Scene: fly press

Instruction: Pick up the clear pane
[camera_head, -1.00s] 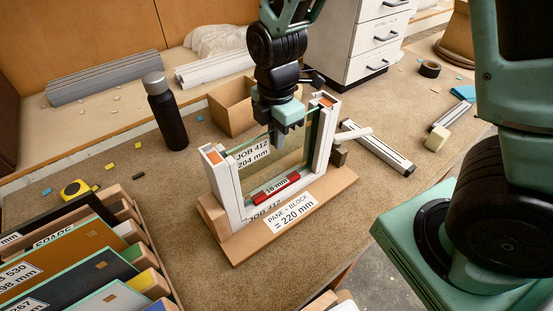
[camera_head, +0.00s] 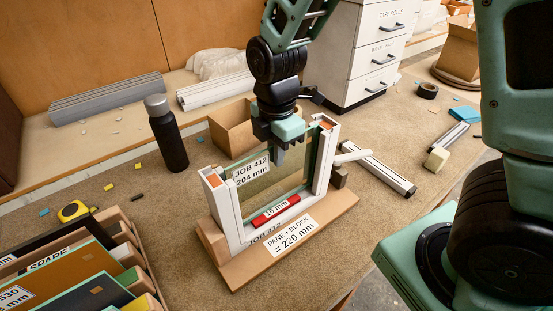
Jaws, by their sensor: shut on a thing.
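The clear pane (camera_head: 290,169) stands upright between the white posts of a frame (camera_head: 217,203) and bears a label reading JOB 412, 204 mm. My gripper (camera_head: 284,146) is above the frame, shut on the pane's top edge, fingers pointing down. A red block (camera_head: 275,210) marked 16 mm lies along the bottom of the frame, below the pane. The frame stands on a wooden base (camera_head: 335,219) labelled PANE + BLOCK = 220 mm. The contact at the fingertips is small and partly hidden.
A black bottle (camera_head: 168,140) stands at the left and an open cardboard box (camera_head: 229,128) behind the frame. A rack of boards (camera_head: 146,263) fills the lower left.

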